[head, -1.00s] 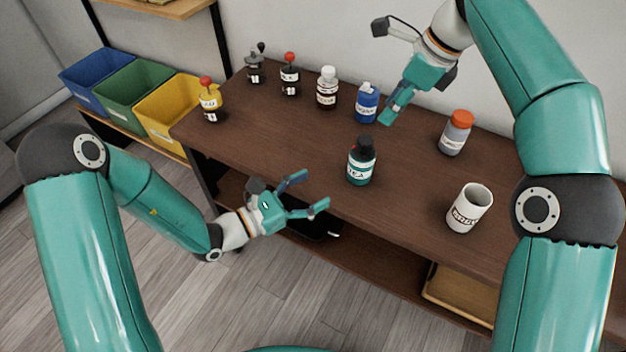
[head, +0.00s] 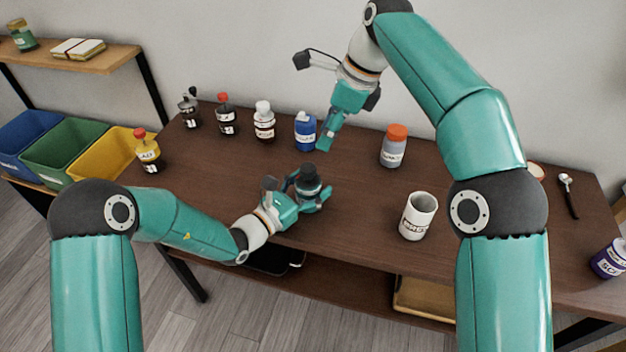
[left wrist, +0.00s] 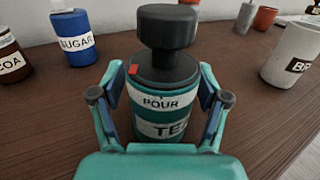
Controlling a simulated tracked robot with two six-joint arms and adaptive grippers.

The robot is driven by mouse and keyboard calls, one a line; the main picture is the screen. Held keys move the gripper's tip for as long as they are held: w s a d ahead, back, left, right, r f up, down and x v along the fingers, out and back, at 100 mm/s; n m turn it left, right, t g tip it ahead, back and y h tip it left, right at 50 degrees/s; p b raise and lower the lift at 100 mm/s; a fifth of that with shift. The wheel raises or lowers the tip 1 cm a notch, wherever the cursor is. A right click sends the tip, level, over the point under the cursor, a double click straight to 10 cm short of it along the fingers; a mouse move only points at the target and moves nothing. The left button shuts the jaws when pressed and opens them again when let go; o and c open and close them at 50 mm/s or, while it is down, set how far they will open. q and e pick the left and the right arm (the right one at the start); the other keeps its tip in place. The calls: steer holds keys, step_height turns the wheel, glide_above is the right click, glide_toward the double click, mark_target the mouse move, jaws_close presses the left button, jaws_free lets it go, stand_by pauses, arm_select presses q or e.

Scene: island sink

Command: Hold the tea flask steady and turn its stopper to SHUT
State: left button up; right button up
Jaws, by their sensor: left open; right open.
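The tea flask stands upright on the brown table, teal with white bands reading POUR and TEA in the left wrist view (left wrist: 166,118). Its black stopper (left wrist: 167,28) is on top, and a small red mark (left wrist: 133,70) shows on the dark collar above the word POUR. In the head view the flask (head: 308,184) is partly hidden by my left gripper (head: 308,197). My left gripper is open, with one finger on each side of the flask body; contact cannot be told. My right gripper (head: 325,140) is open and empty, above the table behind the flask.
A blue sugar bottle (head: 305,131) and several dark bottles stand along the back left. A grey jar with an orange lid (head: 394,147) and a white mug (head: 418,216) stand to the right. Bins (head: 104,152) are at far left.

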arm_select(q)
steer(key=shift+x, duration=0.9)
steer(key=c, duration=1.3)
